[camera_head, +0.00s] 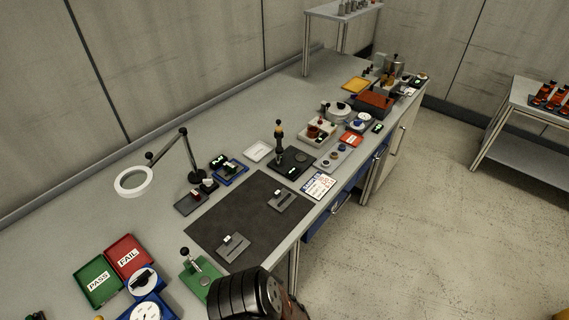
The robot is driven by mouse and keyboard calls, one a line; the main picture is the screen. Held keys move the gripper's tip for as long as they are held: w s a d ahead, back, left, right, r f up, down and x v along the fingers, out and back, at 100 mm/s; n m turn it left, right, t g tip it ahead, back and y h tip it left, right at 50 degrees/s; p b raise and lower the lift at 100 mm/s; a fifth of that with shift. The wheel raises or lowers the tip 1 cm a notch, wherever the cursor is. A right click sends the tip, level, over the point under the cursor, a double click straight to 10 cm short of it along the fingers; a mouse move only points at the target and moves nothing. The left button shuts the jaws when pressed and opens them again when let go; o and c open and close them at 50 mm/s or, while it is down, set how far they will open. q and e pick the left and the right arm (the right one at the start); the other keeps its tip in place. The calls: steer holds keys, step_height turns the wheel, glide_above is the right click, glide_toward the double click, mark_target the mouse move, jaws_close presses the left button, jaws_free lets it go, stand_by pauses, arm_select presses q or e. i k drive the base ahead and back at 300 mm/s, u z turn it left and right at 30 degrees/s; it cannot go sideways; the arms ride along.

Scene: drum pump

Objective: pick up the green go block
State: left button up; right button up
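I cannot single out the green go block with certainty at this size. A small dark piece with a green patch (231,168) sits on a blue tray (239,177) behind the dark mat (213,214). A green fixture with a black-knobbed lever (197,277) stands at the mat's near left corner. Neither gripper's fingers show. A black, rounded part of one of my arms enters at the bottom centre and covers part of the bench's front edge.
Grey fixtures (233,247) stand on the mat. Green PASS (97,281) and red FAIL (127,256) trays lie at left. A ring lamp (133,181) overhangs the bench behind. Several devices crowd the right. The bench's back left is clear.

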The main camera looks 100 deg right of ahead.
mark_target(230, 167)
steer(key=z, duration=2.1)
